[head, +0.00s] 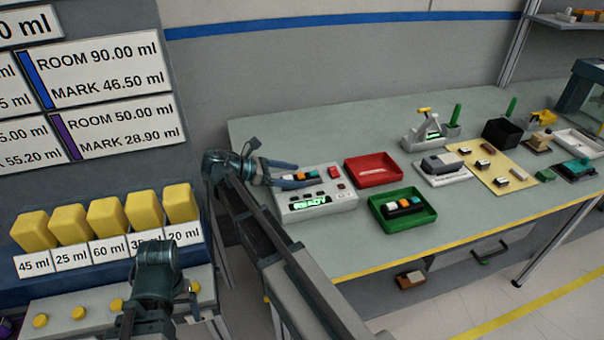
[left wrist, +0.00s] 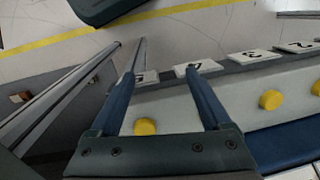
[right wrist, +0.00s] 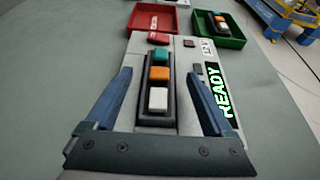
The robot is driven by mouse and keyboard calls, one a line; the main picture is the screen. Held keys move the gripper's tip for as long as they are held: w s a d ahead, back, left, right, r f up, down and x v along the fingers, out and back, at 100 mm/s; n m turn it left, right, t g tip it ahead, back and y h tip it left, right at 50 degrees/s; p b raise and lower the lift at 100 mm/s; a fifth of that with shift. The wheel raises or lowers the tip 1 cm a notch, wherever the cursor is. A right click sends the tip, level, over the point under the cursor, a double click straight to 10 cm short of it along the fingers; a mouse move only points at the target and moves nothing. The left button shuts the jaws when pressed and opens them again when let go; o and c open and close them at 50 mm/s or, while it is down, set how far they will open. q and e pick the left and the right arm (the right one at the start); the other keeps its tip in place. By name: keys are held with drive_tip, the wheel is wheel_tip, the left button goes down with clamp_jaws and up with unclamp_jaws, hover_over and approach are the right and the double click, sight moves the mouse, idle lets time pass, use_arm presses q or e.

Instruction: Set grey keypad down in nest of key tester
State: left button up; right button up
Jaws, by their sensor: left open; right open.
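The key tester (head: 335,203) is a pale box on the bench, its green display reading READY; it also shows in the right wrist view (right wrist: 195,50). The grey keypad (right wrist: 158,122), a dark grey strip with teal, orange and white keys, lies on the tester at its nest beside the display. It looks level, but its underside is hidden. My right gripper (right wrist: 158,74) is open, one finger on each side of the keypad with gaps visible. In the head view this gripper (head: 303,174) reaches over the tester. My left gripper (left wrist: 165,72) is open and empty above the yellow-knobbed panel.
A red tray (head: 374,170) is empty behind the tester. A green tray (head: 403,222) at its right holds another keypad (head: 404,206). Further right are a grey device (head: 445,163) and a yellow board (head: 494,182). Yellow blocks (head: 108,214) stand at the left.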

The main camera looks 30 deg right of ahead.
sight(297, 176)
drive_tip(key=p+v, duration=0.3)
drive_tip(key=v, duration=0.7)
drive_tip(key=b+x, duration=0.4)
drive_tip(key=x, duration=0.7)
drive_tip(key=shift+s+d+f, duration=0.1)
drive_tip(key=shift+d+f, duration=0.1)
drive_tip(key=shift+b+x, duration=0.45)
drive_tip(key=shift+x, duration=0.55)
drive_tip(key=shift+r, duration=0.1)
drive_tip(key=p+v, duration=0.5)
drive_tip(key=v, duration=0.8)
drive_tip(key=b+x, duration=0.5)
drive_tip(key=x, duration=0.7)
drive_tip(key=shift+s+d+f, duration=0.1)
drive_tip(key=shift+d+f, duration=0.15)
drive_tip(key=r+p, duration=0.7)
drive_tip(key=shift+d+r, duration=0.1)
drive_tip(key=shift+d, duration=0.15)
